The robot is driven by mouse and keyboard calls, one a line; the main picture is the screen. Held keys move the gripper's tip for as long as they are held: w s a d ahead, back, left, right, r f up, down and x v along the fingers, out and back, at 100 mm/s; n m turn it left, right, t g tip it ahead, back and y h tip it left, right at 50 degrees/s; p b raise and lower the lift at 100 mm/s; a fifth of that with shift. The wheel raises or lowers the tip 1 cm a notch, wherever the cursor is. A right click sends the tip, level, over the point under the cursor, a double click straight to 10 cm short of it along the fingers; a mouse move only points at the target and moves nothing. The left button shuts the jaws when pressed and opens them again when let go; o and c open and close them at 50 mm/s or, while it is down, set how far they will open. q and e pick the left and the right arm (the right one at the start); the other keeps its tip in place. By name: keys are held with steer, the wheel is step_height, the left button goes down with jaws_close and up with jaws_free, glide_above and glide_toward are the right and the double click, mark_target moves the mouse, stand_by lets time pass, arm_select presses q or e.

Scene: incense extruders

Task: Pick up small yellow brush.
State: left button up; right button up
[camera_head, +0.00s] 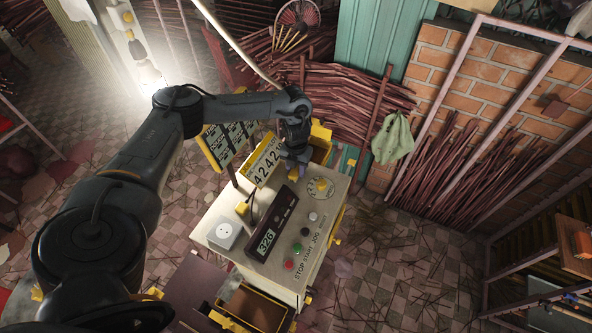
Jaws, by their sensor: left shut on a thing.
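My left gripper (293,172) reaches down at the back edge of the pale control cabinet (220,205), beside the yellow counter sign (263,161) reading 4242. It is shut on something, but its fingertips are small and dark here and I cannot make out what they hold. I cannot pick out the small yellow brush with certainty. A small yellow piece (242,208) sits near the cabinet's left edge, left of the 326 display (267,242); its kind is unclear. My right gripper is not in view.
The cabinet top carries a yellow dial (320,186), several coloured buttons and a white socket (225,234). A yellow-edged bin (319,143) stands behind it.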

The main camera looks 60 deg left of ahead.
arm_select(q)
steer(key=r, duration=0.1)
steer(key=w+d+r+b, duration=0.1)
steer(key=r, duration=0.1)
steer(key=d+r, duration=0.1)
steer(key=shift+w+r, duration=0.2)
steer(key=shift+r, duration=0.1)
steer(key=w+d+r+p, duration=0.2)
steer(key=w+d+r, duration=0.2)
steer(key=d, duration=0.4)
steer(key=shift+w+r+p, duration=0.3)
steer(key=shift+w+r, duration=0.05)
steer(key=shift+r, duration=0.45)
